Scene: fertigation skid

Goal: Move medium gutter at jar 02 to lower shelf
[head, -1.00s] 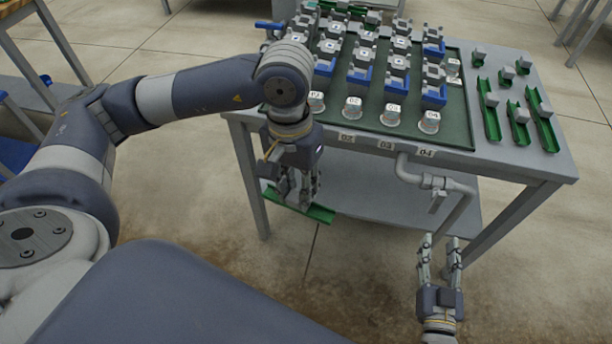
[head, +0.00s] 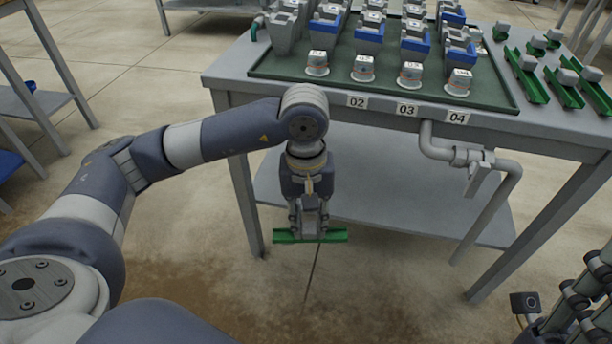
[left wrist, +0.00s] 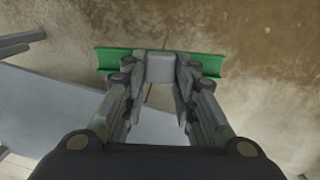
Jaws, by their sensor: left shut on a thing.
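My left gripper (head: 310,228) is shut on the grey block of a green gutter (head: 284,236). It holds the gutter roughly level, in front of the table and apart from the lower shelf (head: 400,190). In the left wrist view the gutter (left wrist: 112,60) spans both sides of the fingers, with its grey block (left wrist: 160,68) between them. The jar (head: 362,68) above the label 02 (head: 357,101) stands on the table's front edge area. Part of my right gripper (head: 590,300) shows at the lower right edge, too cut off to judge its jaws.
The lower shelf looks bare, with a table leg (head: 245,200) at its left. A grey pipe with a valve (head: 475,160) hangs at the front right. Several other green gutters (head: 527,75) lie on the table top at right. Open floor lies before the table.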

